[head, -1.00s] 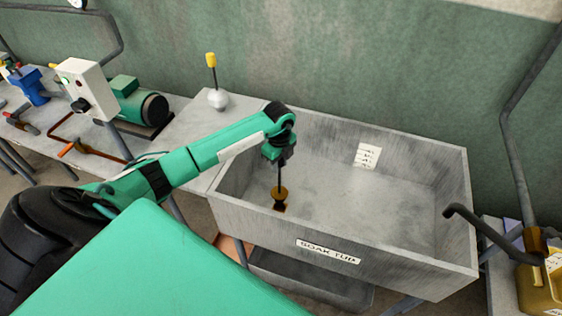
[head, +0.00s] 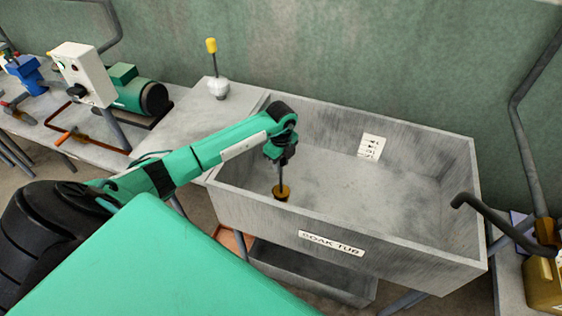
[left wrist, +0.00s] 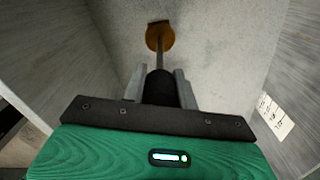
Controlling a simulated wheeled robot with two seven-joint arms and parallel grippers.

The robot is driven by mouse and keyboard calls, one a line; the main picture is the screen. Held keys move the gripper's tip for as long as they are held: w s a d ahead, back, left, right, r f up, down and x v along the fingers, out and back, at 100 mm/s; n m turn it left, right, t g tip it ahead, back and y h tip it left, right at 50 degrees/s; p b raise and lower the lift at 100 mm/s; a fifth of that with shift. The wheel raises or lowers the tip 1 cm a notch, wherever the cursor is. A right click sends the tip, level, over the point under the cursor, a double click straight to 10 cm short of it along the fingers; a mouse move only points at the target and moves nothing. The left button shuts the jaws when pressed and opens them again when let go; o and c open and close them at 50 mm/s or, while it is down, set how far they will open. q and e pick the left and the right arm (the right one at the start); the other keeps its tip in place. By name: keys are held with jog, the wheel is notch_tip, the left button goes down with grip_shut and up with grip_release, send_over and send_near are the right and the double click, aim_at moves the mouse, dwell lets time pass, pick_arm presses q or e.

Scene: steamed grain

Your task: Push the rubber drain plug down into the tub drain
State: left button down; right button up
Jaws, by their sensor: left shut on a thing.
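The rubber drain plug (head: 281,191) is an orange-brown disc at the foot of a thin upright rod, inside the grey soak tub (head: 250,205). My left gripper (head: 281,156) is shut on the rod's dark handle above it. In the left wrist view, the gripper (left wrist: 163,90) has its two grey fingers on either side of the black handle, and the plug (left wrist: 154,38) shows beyond. A little dark shows under the plug in the head view, at the drain. The plug covers most of the drain, and I cannot tell how deep it sits. My right gripper is not in view.
The tub's walls stand around my left gripper. A bent dark pipe (head: 480,215) reaches over the right rim. A yellow-topped lever (head: 213,65) stands on the ledge at the left. A white box (head: 83,75) and a green motor (head: 135,92) are on the left bench.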

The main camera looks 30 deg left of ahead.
pick_arm(q)
jog(key=shift+f, duration=0.45)
dwell(1.1)
jog(key=shift+f+b, duration=0.3)
jog(key=shift+b, duration=0.1)
jog(key=shift+f, duration=0.5)
jog(key=shift+f+b, duration=0.25)
jog(key=shift+b, duration=0.2)
jog(key=shift+f+b, duration=0.45)
jog(key=shift+f, duration=0.3)
jog(key=c, duration=1)
grip_release()
